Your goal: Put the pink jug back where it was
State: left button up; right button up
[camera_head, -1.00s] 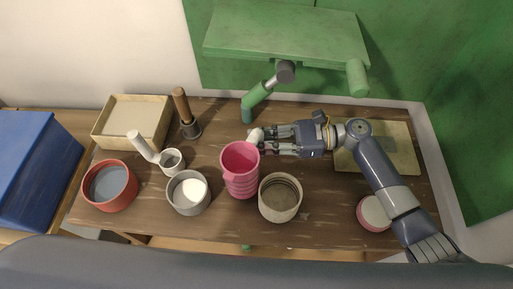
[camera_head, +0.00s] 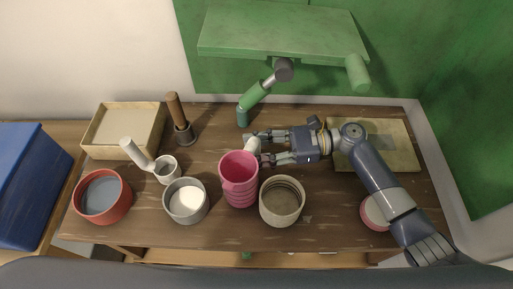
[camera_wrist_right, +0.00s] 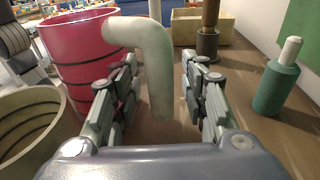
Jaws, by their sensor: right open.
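The pink jug (camera_head: 239,182) stands upright on the wooden table, between a grey pot and a beige pot. A pale curved handle (camera_head: 252,144) shows behind its rim; in the right wrist view this handle (camera_wrist_right: 157,75) appears to join the jug's side (camera_wrist_right: 82,50) and bends downward. My right gripper (camera_head: 256,149) reaches in from the right at the handle. In the right wrist view its two fingers (camera_wrist_right: 160,62) are open, one on each side of the handle, with gaps showing on both sides. My left gripper is not in view.
The beige pot (camera_head: 282,214) stands close to the jug's right, the grey pot (camera_head: 170,212) to its left. A red pot (camera_head: 78,205), a white ladle-like cup (camera_head: 166,178), a wooden-handled tool (camera_head: 183,132) and a green bottle-like object (camera_head: 243,115) stand around. A green shelf (camera_head: 285,38) overhangs the back.

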jog(key=d+b, duration=0.1)
jog(key=d, duration=0.2)
jog(key=d+b, duration=0.1)
jog(key=d, duration=0.3)
jog(key=w+d+r+b, duration=0.1)
jog(key=d, duration=0.2)
jog(key=shift+d, duration=0.4)
jog(key=shift+w+d+r, duration=0.1)
jog(key=shift+d+r, duration=0.1)
jog(key=shift+d, duration=0.4)
